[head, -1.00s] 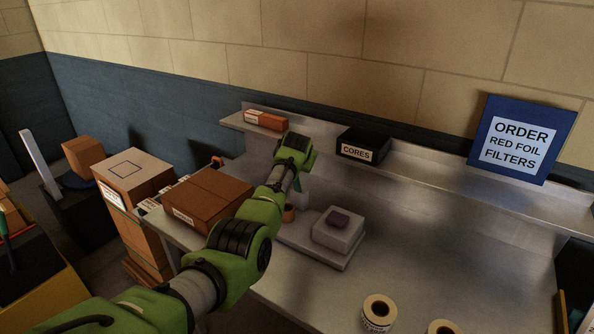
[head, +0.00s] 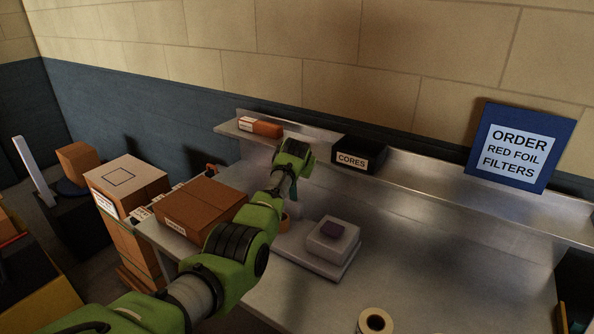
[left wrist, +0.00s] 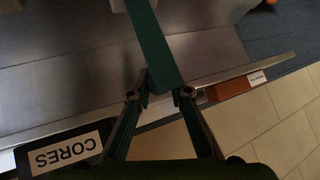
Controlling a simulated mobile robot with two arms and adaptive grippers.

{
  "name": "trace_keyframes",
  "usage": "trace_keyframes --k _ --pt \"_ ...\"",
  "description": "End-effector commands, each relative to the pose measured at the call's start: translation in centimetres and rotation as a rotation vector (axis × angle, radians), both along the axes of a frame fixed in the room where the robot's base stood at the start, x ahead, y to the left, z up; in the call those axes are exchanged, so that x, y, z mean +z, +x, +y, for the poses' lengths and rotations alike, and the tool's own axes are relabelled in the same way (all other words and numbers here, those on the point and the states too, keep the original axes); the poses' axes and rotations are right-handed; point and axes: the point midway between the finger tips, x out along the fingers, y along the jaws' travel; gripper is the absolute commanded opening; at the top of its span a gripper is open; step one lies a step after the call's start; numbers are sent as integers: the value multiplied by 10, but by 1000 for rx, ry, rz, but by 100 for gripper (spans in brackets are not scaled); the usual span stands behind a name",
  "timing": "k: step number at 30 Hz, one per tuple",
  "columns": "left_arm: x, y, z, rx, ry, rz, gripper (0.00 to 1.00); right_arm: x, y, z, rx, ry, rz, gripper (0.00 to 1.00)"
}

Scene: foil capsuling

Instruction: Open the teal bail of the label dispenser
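The teal bail (left wrist: 153,40) is a flat dark teal bar in the left wrist view, coming down from the top edge to between my left fingertips. My left gripper (left wrist: 161,94) has its fingers drawn in, one on each side of the bar's near end, and looks shut on it. In the head view a small bit of teal (head: 293,188) shows just below my left gripper. The pale grey device on the bench (head: 310,258), apparently the label dispenser, has a raised block with a purple top. My arm hides part of it. My right gripper is not in view.
A brown carton (head: 203,207) lies left of the device. A black CORES bin (head: 360,153) and an orange-and-white box (head: 260,127) are on the back shelf (head: 430,187). A label roll (head: 375,321) lies at the front. The bench to the right is clear.

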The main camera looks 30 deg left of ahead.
Motion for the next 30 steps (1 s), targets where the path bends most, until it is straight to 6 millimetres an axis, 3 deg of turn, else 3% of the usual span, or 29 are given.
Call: trace_keyframes --k 1,3,17,30 --pt "-2 1 -4 -4 -7 -1 24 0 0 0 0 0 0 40" --pt "-3 1 -4 -4 -6 0 35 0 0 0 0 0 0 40" --pt "0 -2 -3 -2 -2 1 35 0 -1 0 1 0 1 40" --pt "26 -27 -17 -2 -2 -1 35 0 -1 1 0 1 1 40"
